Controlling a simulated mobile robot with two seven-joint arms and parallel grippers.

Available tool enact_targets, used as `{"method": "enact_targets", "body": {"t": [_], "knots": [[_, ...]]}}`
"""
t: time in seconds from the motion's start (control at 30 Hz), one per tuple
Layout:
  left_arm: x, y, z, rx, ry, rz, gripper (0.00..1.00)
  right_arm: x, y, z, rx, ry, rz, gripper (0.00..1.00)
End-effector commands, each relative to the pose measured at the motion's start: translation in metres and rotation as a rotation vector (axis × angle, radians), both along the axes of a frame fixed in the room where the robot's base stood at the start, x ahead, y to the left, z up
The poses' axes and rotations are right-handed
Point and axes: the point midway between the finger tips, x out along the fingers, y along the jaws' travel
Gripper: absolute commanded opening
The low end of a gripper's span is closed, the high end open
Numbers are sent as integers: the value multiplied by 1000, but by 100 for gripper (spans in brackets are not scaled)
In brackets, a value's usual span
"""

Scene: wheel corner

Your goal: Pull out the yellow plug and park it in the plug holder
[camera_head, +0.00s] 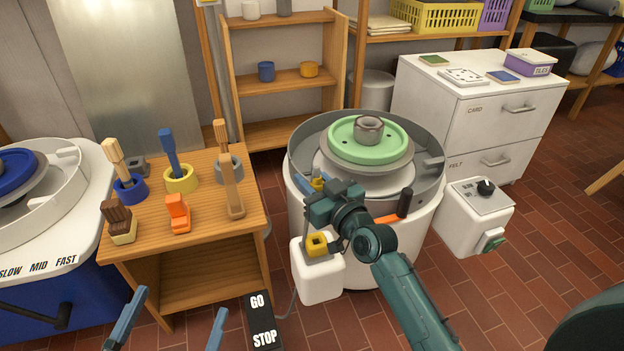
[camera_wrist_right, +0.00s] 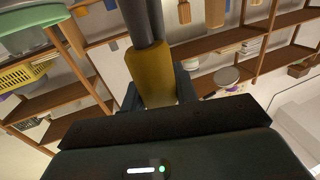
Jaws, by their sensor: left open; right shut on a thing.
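The yellow plug (camera_head: 318,183) is in my right gripper (camera_head: 322,188), which is shut on it in front of the wheel's grey basin. In the right wrist view the plug (camera_wrist_right: 152,78) is a yellow cylinder with dark grey rods at its far end. A yellow square piece with a dark opening (camera_head: 317,244) sits on a white box (camera_head: 318,277) below the gripper, apart from the plug. I cannot tell whether this piece is the plug holder or a socket. My left gripper (camera_head: 171,318) is open and empty at the lower left, its fingers wide apart.
The wheel with a green disc (camera_head: 369,139) stands behind the right gripper. A wooden table (camera_head: 200,240) with brushes in cups is at left. A black GO/STOP pedal (camera_head: 262,320) lies on the floor. A white knob box (camera_head: 475,215) stands at right.

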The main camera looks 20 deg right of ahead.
Motion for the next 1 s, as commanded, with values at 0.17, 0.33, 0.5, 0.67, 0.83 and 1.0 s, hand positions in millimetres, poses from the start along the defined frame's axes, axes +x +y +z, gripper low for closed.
{"method": "enact_targets", "body": {"t": [0.17, 0.33, 0.5, 0.67, 0.83, 1.0], "knots": [[0, 0, 10, 0, 0, 0, 91, 0, 0, 9, -1, -1, 0, 7], [0, 0, 16, 0, 0, 0, 91, 0, 0, 16, -1, -1, 0, 7], [0, 0, 23, 0, 0, 0, 91, 0, 0, 23, -1, -1, 0, 7], [0, 0, 30, 0, 0, 0, 91, 0, 0, 29, -1, -1, 0, 7], [0, 0, 35, 0, 0, 0, 91, 0, 0, 34, -1, -1, 0, 7], [0, 0, 34, 0, 0, 0, 91, 0, 0, 34, 0, -1, 0, 7]]}}
